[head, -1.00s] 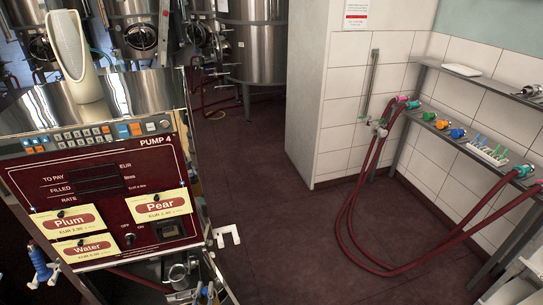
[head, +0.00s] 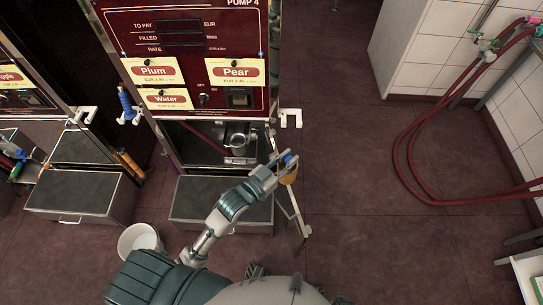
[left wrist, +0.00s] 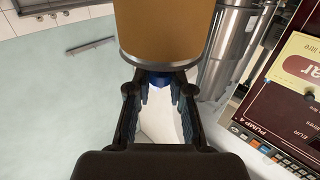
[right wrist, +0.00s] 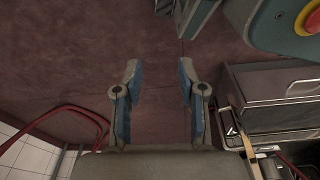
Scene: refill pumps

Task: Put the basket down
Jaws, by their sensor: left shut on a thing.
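My left gripper (head: 284,165) is in front of the right side of pump 4, beside the open bay under its panel. It is shut on a blue part of what looks like the basket (head: 289,178), an orange-tan round thing. In the left wrist view the basket (left wrist: 162,28) is a tan cylinder with a grey rim, above the fingertips (left wrist: 160,90); its far end is out of frame. My right gripper (right wrist: 157,80) is open and empty, with dark red floor behind it. It does not show in the head view.
A metal fitting (head: 238,142) sits in the pump's bay. A dark-topped step box (head: 215,208) stands below, with a white bucket (head: 141,240) to its left. A white bracket (head: 290,118) juts from the pump. Red hoses (head: 410,170) loop on the right; floor between is clear.

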